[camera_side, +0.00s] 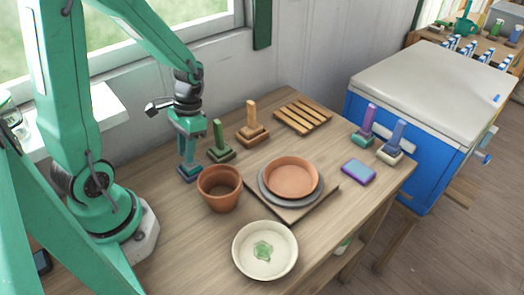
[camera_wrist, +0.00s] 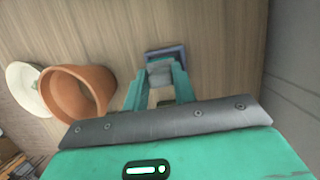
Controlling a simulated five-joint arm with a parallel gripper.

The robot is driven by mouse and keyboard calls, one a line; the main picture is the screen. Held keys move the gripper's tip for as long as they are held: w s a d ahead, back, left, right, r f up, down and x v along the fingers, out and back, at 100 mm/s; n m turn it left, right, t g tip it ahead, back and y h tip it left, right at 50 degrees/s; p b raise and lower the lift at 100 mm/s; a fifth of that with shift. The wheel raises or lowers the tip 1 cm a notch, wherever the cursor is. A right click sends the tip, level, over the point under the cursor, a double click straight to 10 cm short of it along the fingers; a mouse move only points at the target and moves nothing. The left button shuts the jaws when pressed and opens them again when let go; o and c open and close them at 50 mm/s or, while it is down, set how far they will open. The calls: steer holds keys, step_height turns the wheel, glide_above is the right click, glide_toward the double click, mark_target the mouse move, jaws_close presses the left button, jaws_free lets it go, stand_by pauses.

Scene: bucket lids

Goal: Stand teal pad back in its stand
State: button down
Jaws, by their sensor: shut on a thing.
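My gripper (camera_side: 188,162) points down at the left of the table, shut on a small blue-grey block (camera_side: 188,175) with a dark blue-teal base. In the wrist view the block (camera_wrist: 165,72) sits between the fingertips, its wider base beyond them. The base is close to the tabletop; I cannot tell whether it touches. Its upper part is hidden by the fingers.
A terracotta pot (camera_side: 220,190) stands close to my gripper. Green (camera_side: 219,142) and wooden (camera_side: 252,125) upright pieces stand behind it. A terracotta dish (camera_side: 292,177) sits on a grey plate and board. A cream bowl (camera_side: 264,266) is in front, a slatted rack (camera_side: 303,116) at the back.

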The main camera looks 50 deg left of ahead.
steer(key=c, duration=1.1)
jaws_free()
steer(key=shift+o, duration=0.2)
steer(key=shift+r, duration=0.1)
steer(key=v, duration=0.7)
steer(key=shift+r, duration=0.3)
steer(key=shift+w, duration=0.15)
steer(key=s+d+r+t+y, duration=0.1)
steer(key=s+d+r+t, duration=0.1)
steer(key=d+r+t, duration=0.5)
steer(key=shift+s+d+r+t, duration=0.35)
steer(key=shift+r+t, duration=0.45)
steer(key=shift+r, duration=1.4)
